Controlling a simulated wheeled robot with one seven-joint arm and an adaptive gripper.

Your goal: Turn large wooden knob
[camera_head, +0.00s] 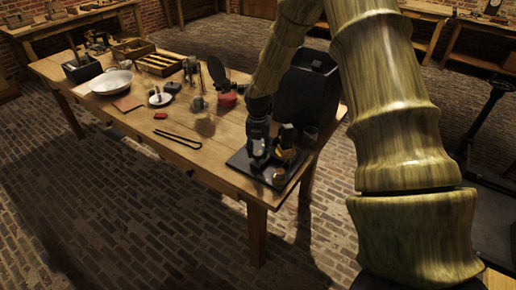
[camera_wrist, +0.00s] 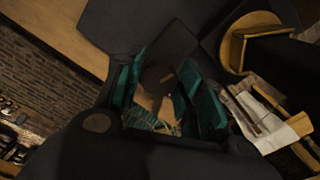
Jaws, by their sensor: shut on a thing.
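My gripper (camera_head: 258,160) reaches down over a dark base plate (camera_head: 240,162) at the near right end of the wooden table. In the wrist view the teal-padded fingers of my gripper (camera_wrist: 166,100) close around a tan, wood-coloured piece, which appears to be the large wooden knob (camera_wrist: 150,104). The fingers and a dark block in front hide much of it, so its full shape and turn angle cannot be told. In the head view my gripper hides the knob. Small brass-coloured parts (camera_head: 289,155) stand on the plate just right of my gripper.
A large dark box (camera_head: 306,92) stands close behind the plate. Black tongs (camera_head: 178,138), a white bowl (camera_head: 110,82), a wooden tray (camera_head: 160,64) and small jars lie farther left. The table's front middle is mostly clear. A round wood-rimmed part (camera_wrist: 232,52) shows in the wrist view.

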